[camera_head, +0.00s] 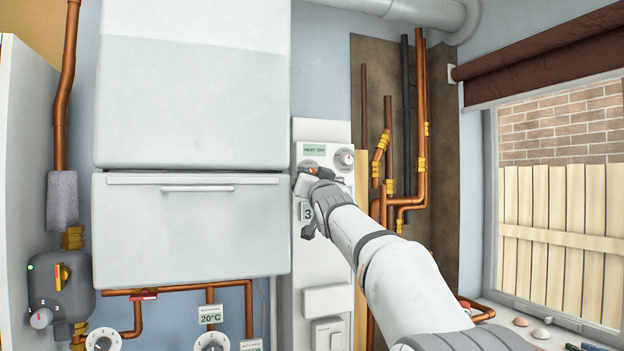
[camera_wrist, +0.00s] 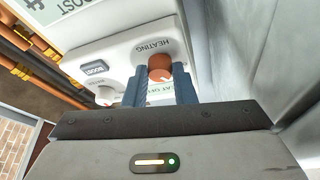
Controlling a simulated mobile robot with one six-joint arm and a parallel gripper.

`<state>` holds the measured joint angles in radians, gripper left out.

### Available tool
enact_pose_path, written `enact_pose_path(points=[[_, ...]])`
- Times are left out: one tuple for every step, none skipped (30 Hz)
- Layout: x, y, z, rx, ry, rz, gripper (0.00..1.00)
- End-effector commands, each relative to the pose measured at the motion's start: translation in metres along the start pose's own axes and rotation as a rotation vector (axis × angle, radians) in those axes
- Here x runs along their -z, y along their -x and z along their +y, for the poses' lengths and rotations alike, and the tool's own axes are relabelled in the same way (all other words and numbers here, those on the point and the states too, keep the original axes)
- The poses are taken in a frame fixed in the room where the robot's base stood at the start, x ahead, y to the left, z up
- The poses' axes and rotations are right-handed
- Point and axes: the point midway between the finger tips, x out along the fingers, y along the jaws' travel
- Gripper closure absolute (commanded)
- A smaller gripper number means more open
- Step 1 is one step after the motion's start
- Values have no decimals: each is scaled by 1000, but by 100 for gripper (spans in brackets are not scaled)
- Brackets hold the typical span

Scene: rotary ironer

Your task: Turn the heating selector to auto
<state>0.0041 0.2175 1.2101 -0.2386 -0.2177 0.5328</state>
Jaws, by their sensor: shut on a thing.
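The heating selector (camera_wrist: 160,70) is an orange-brown round knob under the word HEATING in the wrist view. My gripper (camera_wrist: 161,80) is shut on it, one finger on each side. In the head view my gripper (camera_head: 308,180) is at the white control panel (camera_head: 326,240) and covers most of the knob. A small green display (camera_head: 314,150) above it reads what looks like HEAT OFF. The knob's pointer and its position marks are hidden or too small to tell.
A large white boiler (camera_head: 190,230) stands close on the left. Copper pipes (camera_head: 421,120) run on the right, before a window (camera_head: 560,190).

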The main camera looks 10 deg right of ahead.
Motion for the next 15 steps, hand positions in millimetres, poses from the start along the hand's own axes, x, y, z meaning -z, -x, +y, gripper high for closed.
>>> enact_pose_path(points=[[0,0,0,0,1,0,99],[0,0,0,0,1,0,74],[0,0,0,0,1,0,70],[0,0,0,0,1,0,68],[0,0,0,0,1,0,66],[0,0,0,0,1,0,62],[0,0,0,0,1,0,60],[0,0,0,0,1,0,57],[0,0,0,0,1,0,54],[0,0,0,0,1,0,54],[0,0,0,0,1,0,54],[0,0,0,1,1,0,54],[0,0,0,1,1,0,54],[0,0,0,1,1,0,54],[0,0,0,1,1,0,54]])
